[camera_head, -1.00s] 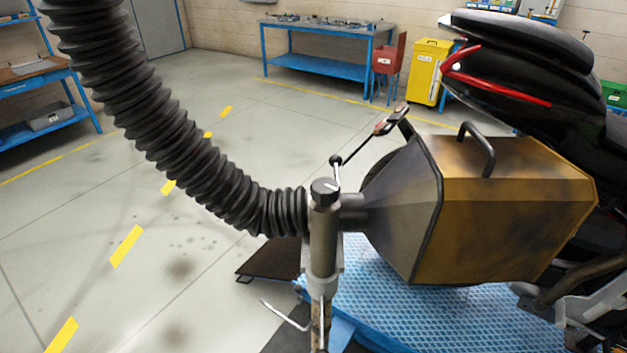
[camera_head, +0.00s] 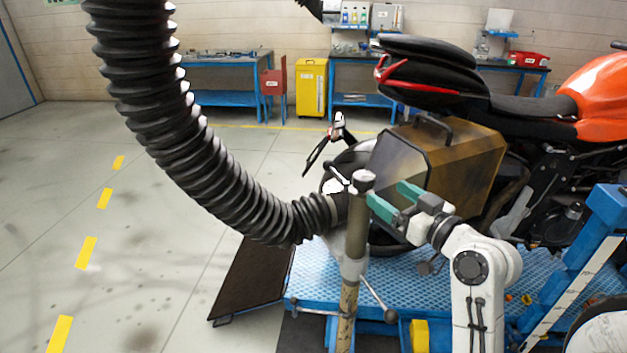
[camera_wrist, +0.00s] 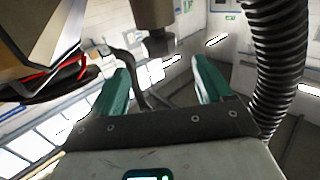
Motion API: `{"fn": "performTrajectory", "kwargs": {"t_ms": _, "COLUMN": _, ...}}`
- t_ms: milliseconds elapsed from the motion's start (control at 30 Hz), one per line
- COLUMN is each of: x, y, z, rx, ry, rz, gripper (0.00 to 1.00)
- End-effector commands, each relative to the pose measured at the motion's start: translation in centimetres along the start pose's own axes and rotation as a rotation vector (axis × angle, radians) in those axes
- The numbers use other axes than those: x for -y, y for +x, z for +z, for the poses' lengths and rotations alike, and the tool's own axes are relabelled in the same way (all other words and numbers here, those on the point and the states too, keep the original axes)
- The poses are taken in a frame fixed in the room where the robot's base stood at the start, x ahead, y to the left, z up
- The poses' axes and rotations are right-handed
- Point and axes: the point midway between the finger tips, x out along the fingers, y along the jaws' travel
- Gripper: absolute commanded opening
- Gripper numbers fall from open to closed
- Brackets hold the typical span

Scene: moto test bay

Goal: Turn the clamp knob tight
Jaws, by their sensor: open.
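The clamp knob (camera_head: 363,178) appears to be the round cap on top of the upright stand post (camera_head: 355,235). In the wrist view the picture is upside down, and the dark knob (camera_wrist: 161,44) sits at the end of the post (camera_wrist: 153,14), roughly in line with the gap between my fingers. My gripper (camera_head: 386,192) is open, its two green fingers pointing left towards the post top from its right side. Both fingers also show in the wrist view (camera_wrist: 160,60), spread wide with nothing held. I cannot tell whether a finger touches the knob.
A black ribbed hose (camera_head: 190,140) meets the post from the left. A blue lift platform (camera_head: 430,280) lies below. Floor at left is clear.

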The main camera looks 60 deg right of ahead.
Motion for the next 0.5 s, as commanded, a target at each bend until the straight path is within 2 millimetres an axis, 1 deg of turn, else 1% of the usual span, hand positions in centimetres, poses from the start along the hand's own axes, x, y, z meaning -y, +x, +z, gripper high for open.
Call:
{"fn": "performTrajectory", "kwargs": {"t_ms": 67, "x": -0.4, "y": -0.1, "z": -0.3, "rx": -0.016, "ry": -0.004, "rz": 0.010, "gripper": 0.79}}
{"fn": "performTrajectory", "kwargs": {"t_ms": 233, "x": -0.4, "y": 0.8, "z": 0.0, "rx": -0.017, "ry": -0.006, "rz": 0.005, "gripper": 0.79}}
{"fn": "performTrajectory", "kwargs": {"t_ms": 467, "x": -0.3, "y": 2.7, "z": 0.1, "rx": -0.018, "ry": -0.006, "rz": 0.006, "gripper": 0.79}}
{"fn": "performTrajectory", "kwargs": {"t_ms": 500, "x": -0.3, "y": 3.5, "z": -0.6, "rx": -0.014, "ry": -0.003, "rz": 0.005, "gripper": 0.79}}
